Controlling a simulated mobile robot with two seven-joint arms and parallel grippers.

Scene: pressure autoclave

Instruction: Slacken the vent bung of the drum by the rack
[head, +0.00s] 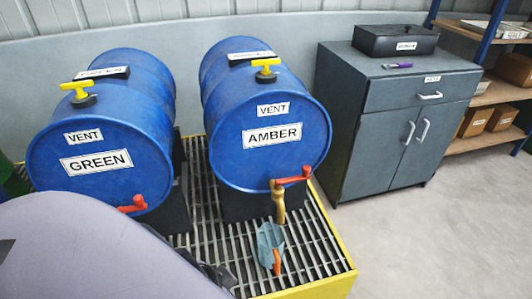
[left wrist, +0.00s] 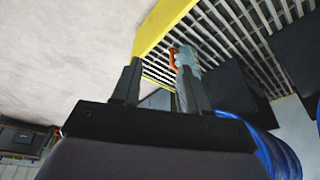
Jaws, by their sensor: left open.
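Two blue drums lie on their sides. The AMBER drum (head: 300,150) is the one closer to the shelf rack (head: 490,95) at the right. Its yellow T-shaped vent bung (head: 265,68) sits on top near the front rim, above a VENT label. The GREEN drum (head: 95,185) at the left has a similar yellow vent bung (head: 79,92). My left gripper (left wrist: 160,85) shows in the left wrist view, open and empty, over the grating side and apart from both bungs. No bung shows in that view. My right gripper is not in view.
A yellow-edged grating (head: 305,248) lies under the drums. A brass tap (head: 278,205) with a red handle projects from the AMBER drum, above a grey-blue jug (head: 268,242). A grey cabinet (head: 385,120) stands right of the drums. My grey arm covers the lower left.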

